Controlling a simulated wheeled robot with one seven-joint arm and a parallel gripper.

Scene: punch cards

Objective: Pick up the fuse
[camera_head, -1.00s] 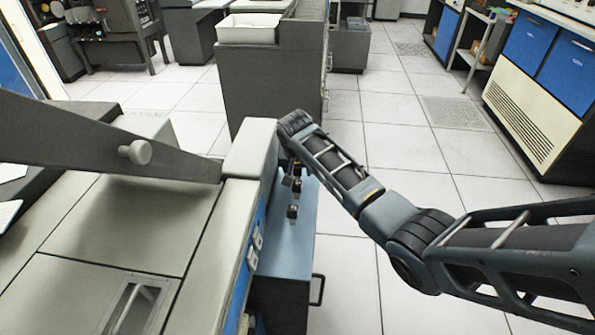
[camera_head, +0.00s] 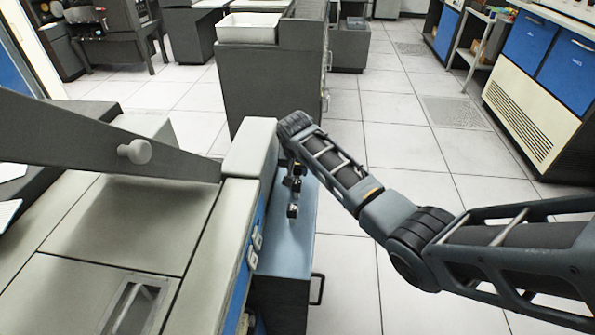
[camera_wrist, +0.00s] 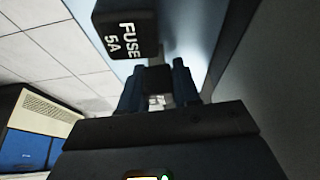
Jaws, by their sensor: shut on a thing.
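The fuse (camera_wrist: 127,32) is a dark block with white "FUSE 5A" lettering at the top of the wrist view. In the head view the fuse (camera_head: 292,210) is a small dark piece over the blue-grey top of the low cabinet (camera_head: 300,235). My gripper (camera_wrist: 157,78) has its two dark fingers on either side of a narrow dark part just below the lettered block, and is shut on it. My gripper also shows in the head view (camera_head: 294,184), partly hidden by my wrist. I cannot tell whether the fuse touches the cabinet top.
The large beige machine (camera_head: 120,225) stands close on the left, its raised edge (camera_head: 250,148) beside my wrist. A grey cabinet (camera_head: 265,85) with a white tray (camera_head: 248,28) stands behind. Open tiled floor (camera_head: 400,150) lies to the right.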

